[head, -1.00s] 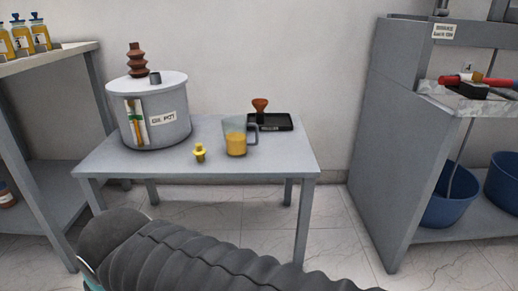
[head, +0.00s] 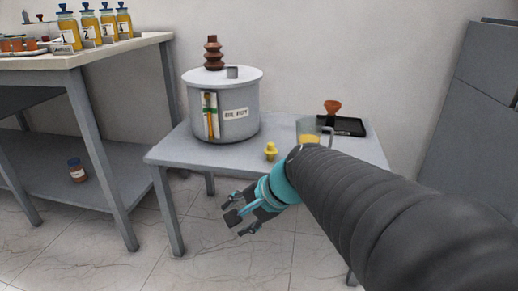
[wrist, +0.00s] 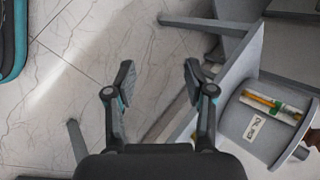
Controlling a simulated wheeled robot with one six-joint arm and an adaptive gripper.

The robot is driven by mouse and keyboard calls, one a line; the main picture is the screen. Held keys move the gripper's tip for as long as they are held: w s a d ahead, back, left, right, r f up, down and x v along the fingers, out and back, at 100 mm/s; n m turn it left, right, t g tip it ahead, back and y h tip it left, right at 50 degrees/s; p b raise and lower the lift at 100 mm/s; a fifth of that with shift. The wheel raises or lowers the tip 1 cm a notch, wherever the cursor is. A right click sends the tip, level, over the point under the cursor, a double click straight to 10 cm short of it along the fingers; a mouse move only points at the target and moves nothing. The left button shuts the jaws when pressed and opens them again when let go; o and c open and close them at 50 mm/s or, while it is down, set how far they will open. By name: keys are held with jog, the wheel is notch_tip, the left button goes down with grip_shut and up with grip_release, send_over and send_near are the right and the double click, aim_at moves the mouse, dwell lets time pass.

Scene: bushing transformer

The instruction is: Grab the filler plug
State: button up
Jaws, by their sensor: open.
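The filler plug is most likely the small yellow plug (head: 270,152), standing on the grey table (head: 175,155) near its front edge, right of the oil pot. My gripper (head: 237,217) is open and empty. In the head view it appears in front of the table's front edge, below and left of the yellow plug. The wrist view shows the two fingers (wrist: 158,82) apart, with floor and part of the table between and beyond them.
The oil pot (head: 226,119) stands on the table and shows in the wrist view (wrist: 268,128). A beaker with yellow liquid (head: 309,130) is partly behind my arm. A black tray (head: 348,127) and brown funnel-like piece (head: 332,106) are farther back. A shelf bench (head: 95,56) is at left.

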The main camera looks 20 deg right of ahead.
jog(key=w+d+r+m+t+y, duration=0.15)
jog(key=w+d+m+t, duration=0.25)
jog(key=w+d+m, duration=0.6)
jog(key=m+t+h, duration=0.3)
jog(key=m+t, duration=0.1)
jog(key=m, duration=0.7)
send_near(273, 146)
jog(key=x, duration=0.5)
jog(key=shift+w+r+b, duration=0.1)
jog(key=shift+b, duration=0.25)
jog(key=shift+b+x, duration=0.35)
jog(key=shift+x, duration=2.8)
jog(key=shift+c, duration=0.3)
grip_shut()
